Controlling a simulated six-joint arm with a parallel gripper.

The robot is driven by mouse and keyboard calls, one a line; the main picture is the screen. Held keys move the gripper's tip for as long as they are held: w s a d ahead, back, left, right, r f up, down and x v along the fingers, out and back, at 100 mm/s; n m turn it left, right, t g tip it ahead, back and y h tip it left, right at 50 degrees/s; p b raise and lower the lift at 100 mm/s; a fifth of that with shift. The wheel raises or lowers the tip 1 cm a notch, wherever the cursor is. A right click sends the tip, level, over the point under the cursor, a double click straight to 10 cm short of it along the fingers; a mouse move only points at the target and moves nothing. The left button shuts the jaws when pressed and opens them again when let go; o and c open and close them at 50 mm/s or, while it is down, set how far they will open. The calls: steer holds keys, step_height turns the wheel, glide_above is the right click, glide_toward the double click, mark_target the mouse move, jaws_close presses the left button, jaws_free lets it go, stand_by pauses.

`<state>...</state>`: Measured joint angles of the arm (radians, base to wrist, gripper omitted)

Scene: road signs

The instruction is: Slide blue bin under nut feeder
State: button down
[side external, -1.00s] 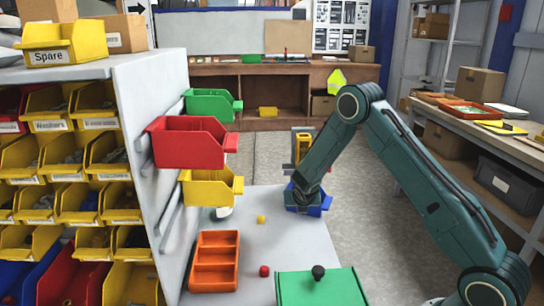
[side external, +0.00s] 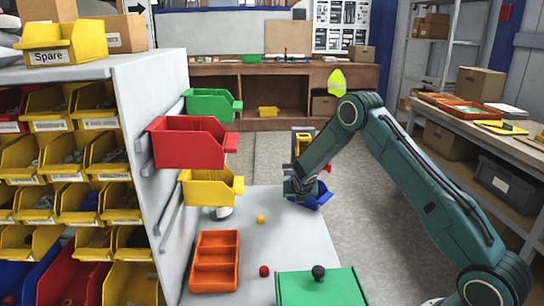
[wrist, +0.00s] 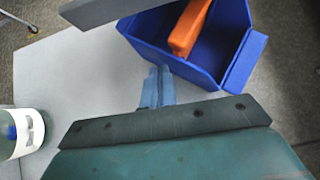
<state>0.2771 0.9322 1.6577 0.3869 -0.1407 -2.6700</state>
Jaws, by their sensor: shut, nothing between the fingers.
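The blue bin (side external: 319,196) sits at the right edge of the grey work table, just beyond my gripper (side external: 298,197). It stands at an angle, partly hidden by my wrist. In the wrist view the bin (wrist: 150,50) lies just past my fingertips (wrist: 155,72), which are shut and empty; I cannot tell whether they touch its wall. An orange piece (wrist: 187,28) shows inside or above the bin. A yellow and grey upright unit (side external: 301,144), likely the nut feeder, stands behind my wrist. Its lower part is hidden.
Red (side external: 190,145), yellow (side external: 208,190) and green (side external: 208,105) bins hang on the rack at left. An orange tray (side external: 215,282), a green box (side external: 320,290) and a white bottle (wrist: 22,132) stand on the table (side external: 265,245). The table's middle is mostly clear.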

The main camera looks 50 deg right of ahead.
steer(key=shift+s+a, duration=0.1)
steer(key=shift+a, duration=0.05)
steer(key=shift+s+a, duration=0.55)
steer(key=shift+a, duration=0.05)
steer(key=shift+s+a, duration=0.7)
steer(key=shift+a, duration=0.05)
steer(key=v, duration=1)
